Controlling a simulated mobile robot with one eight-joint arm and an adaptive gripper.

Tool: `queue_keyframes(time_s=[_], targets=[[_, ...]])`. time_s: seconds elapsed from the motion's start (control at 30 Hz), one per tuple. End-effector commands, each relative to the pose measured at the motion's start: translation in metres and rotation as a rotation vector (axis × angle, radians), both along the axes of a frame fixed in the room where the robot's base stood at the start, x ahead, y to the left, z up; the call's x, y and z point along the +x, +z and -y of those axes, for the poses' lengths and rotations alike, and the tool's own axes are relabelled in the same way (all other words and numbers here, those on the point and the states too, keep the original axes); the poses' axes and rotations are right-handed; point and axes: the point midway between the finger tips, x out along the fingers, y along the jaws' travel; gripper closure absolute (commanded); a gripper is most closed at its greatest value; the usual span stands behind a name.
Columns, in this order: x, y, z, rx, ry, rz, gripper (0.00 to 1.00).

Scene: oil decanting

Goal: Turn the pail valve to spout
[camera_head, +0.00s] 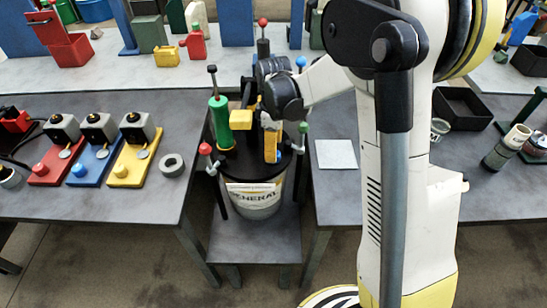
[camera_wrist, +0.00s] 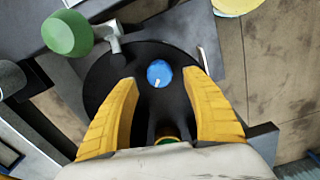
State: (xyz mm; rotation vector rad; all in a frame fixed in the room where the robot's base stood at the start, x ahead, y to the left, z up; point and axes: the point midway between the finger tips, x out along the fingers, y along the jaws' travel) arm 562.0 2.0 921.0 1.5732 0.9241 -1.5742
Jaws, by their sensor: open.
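The white pail (camera_head: 256,203), with a printed label, stands on a low stand between two tables. Its round black lid (camera_head: 238,164) also shows in the wrist view (camera_wrist: 97,86). A round blue knob (camera_wrist: 159,73) with a small white mark sits on the lid; I take it for the valve. In the head view it is mostly hidden by my gripper. My gripper (camera_head: 271,155) points down over the lid. In the wrist view my gripper (camera_wrist: 160,77) has its yellow fingers spread on both sides of the blue knob, with nothing held. I cannot tell the height gap.
A green cylinder (camera_head: 220,122) with a dark rod rises at the lid's left. Red-topped (camera_head: 205,149) and green-topped (camera_head: 303,128) posts stand around the pail. The left table holds several coloured devices (camera_head: 135,158) and a grey ring (camera_head: 172,165). A pale square plate (camera_head: 336,154) lies right.

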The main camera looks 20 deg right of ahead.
Motion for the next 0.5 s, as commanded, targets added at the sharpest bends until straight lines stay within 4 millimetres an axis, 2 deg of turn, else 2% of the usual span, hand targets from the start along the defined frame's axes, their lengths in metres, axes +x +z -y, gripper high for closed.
queue_keyframes(time_s=[0.03, 0.2, 0.5], targets=[[0.000, -0.012, 0.000, 0.000, 0.000, 0.000, 0.43], [0.000, -0.029, 0.000, 0.000, -0.001, 0.000, 0.43], [0.000, -0.033, 0.000, 0.000, -0.001, 0.000, 0.43]])
